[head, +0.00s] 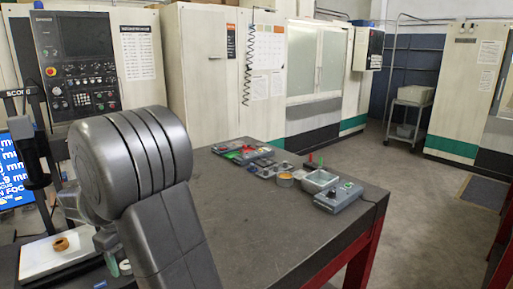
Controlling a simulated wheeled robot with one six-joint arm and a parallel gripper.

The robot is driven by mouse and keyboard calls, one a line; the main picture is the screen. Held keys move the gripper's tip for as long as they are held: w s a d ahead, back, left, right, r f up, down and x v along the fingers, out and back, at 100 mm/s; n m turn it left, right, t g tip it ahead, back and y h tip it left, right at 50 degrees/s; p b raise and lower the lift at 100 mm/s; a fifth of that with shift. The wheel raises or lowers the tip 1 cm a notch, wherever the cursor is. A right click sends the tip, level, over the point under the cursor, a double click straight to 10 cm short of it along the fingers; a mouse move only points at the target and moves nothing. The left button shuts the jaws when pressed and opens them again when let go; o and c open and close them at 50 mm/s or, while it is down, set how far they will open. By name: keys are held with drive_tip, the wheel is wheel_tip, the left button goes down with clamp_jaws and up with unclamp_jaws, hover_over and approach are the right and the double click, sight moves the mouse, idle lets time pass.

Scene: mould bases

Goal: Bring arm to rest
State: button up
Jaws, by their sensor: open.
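My grey arm fills the left foreground of the head view, with its thick rounded joint raised above the bench. My gripper (106,243) shows only in part, low behind that joint, near the right edge of a white plate (60,262). The rest of it is hidden by my arm. It is open, and I see nothing held in it. A brown ring-shaped part (61,244) lies on the white plate, apart from my gripper.
A dark workbench (255,215) with red legs spreads to the right, its near top bare. Machine cabinets (210,80) stand behind. Floor is clear at right.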

wheel_tip(320, 180, up, 12)
wheel_tip(320, 180, down, 14)
drive_tip(key=shift+d+r, duration=0.1)
drive_tip(key=shift+r+m, duration=0.1)
drive_tip(key=shift+m, duration=0.3)
drive_tip(key=m+b, duration=0.1)
drive_tip(key=m, duration=0.3)
drive_tip(key=shift+m, duration=0.3)
drive_tip(key=m+b, duration=0.1)
drive_tip(key=m, duration=0.6)
drive_tip(key=shift+b, duration=0.35)
wheel_tip(320, 180, up, 6)
drive_tip(key=shift+f, duration=0.1)
